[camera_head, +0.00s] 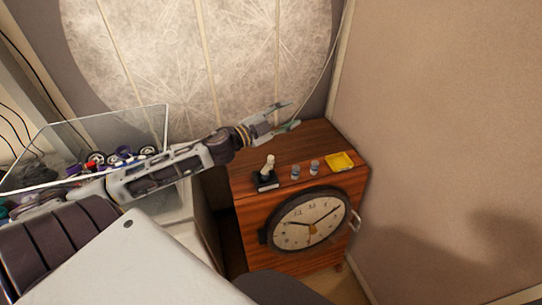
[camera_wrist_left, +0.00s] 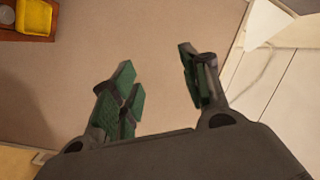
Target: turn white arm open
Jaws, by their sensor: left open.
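A small upright white piece (camera_head: 268,163) stands on a black square base (camera_head: 265,181) on top of a wooden cabinet. A pale handle-like piece (camera_head: 355,221) sits at the right edge of the round clock face on the cabinet's front. I cannot tell which of these is the white arm. My left gripper (camera_head: 286,115) is open and empty, above the cabinet's back edge and apart from both pieces. In the left wrist view its green-padded fingers (camera_wrist_left: 155,88) are spread over bare brown surface. Neither white piece shows clearly there. My right gripper is not in view.
The wooden cabinet (camera_head: 244,206) carries two small grey pieces (camera_head: 304,169) and a yellow tray (camera_head: 340,161); the tray also shows in the left wrist view (camera_wrist_left: 35,18). The clock (camera_head: 309,220) faces forward. A clear bin (camera_head: 100,125) of colourful parts stands at left. A wall closes the right.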

